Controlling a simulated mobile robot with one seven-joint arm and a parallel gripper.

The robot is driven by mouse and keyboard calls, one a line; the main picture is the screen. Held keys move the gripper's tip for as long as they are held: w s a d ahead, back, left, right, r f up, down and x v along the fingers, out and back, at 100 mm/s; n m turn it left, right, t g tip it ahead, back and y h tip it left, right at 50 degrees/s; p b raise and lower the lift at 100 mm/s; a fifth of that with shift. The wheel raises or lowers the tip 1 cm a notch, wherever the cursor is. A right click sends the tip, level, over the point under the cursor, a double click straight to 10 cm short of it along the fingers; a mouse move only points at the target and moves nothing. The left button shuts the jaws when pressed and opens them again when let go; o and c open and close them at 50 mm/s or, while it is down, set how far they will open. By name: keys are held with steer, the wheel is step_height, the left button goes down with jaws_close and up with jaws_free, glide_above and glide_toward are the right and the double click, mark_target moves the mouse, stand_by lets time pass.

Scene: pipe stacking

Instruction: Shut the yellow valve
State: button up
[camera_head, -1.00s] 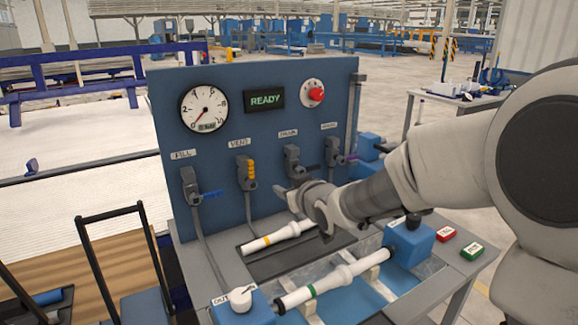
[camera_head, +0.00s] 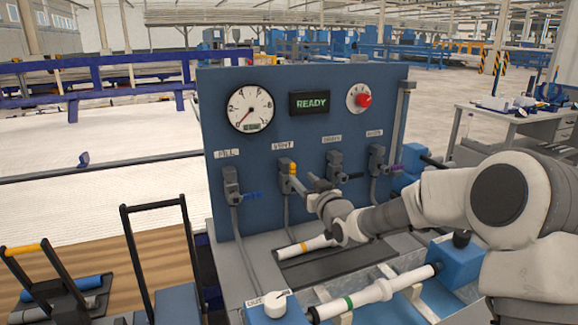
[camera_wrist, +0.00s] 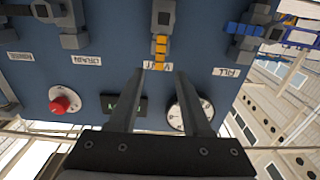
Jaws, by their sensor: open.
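The yellow valve (camera_head: 287,176) is on the blue panel under the VENT label. Its yellow handle (camera_head: 293,170) stands upright, in line with the pipe below. In the wrist view, which is upside down, the yellow handle (camera_wrist: 160,48) points from the dark valve body towards the label. My gripper (camera_head: 308,186) is just right of the valve in the head view. In the wrist view my gripper (camera_wrist: 160,73) is open and empty, its fingertips spread either side of the handle's line and short of it in the picture. I cannot tell the remaining depth.
The blue-handled FILL valve (camera_head: 232,188) is left of it, the DRAIN valve (camera_head: 336,168) and a purple-handled valve (camera_head: 377,162) right. The gauge (camera_head: 250,108), READY display (camera_head: 309,103) and red knob (camera_head: 363,99) are above. A white pipe (camera_head: 306,246) lies below.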

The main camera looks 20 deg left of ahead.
steer(key=x, duration=1.1)
jaws_close()
stand_by(1.4)
